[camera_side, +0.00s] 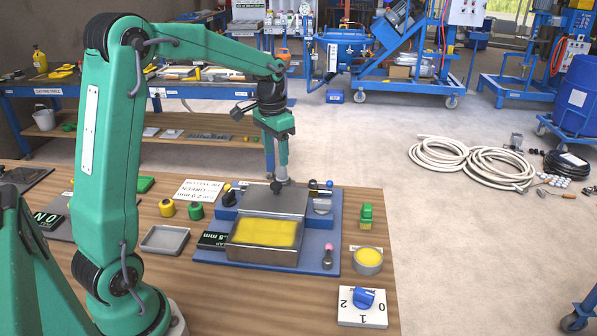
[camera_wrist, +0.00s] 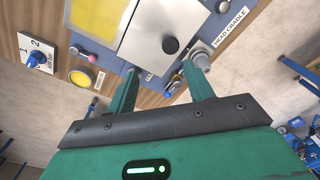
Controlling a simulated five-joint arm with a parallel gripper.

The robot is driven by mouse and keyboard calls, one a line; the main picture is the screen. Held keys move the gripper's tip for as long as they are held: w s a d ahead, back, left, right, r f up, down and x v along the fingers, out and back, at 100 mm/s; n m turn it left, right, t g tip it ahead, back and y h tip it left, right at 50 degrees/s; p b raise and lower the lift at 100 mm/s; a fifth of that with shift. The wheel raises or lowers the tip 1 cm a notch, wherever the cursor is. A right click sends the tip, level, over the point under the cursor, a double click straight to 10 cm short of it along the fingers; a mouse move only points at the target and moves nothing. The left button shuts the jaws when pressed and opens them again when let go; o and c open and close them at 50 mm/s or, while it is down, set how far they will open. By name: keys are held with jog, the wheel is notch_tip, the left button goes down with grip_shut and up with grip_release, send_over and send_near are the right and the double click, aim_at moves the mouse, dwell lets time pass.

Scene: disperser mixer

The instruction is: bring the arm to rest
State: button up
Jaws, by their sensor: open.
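My green arm reaches over the bench with its wrist bent down. My gripper (camera_side: 276,170) points down above the back of the blue mixer base (camera_side: 209,257). In the wrist view my gripper (camera_wrist: 162,74) has its two green fingers spread apart with nothing between them. A metal plate with a dark round knob (camera_wrist: 170,45) lies beyond the fingertips. In the side view the metal box (camera_side: 275,204) stands below the gripper, with a yellow-filled tray (camera_side: 264,233) in front of it. I cannot tell whether the fingers touch anything.
The air above the bench's right side is clear.

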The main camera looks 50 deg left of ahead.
jog(key=s+d+r+t, duration=0.3)
jog(key=s+d+r, duration=0.4)
jog(key=s+d, duration=0.25)
jog(key=s+d+f+t, duration=0.1)
jog(key=s+d+t, duration=0.1)
jog(key=s+d, duration=0.4)
jog(key=shift+s+f, duration=0.4)
jog(key=shift+s, duration=2)
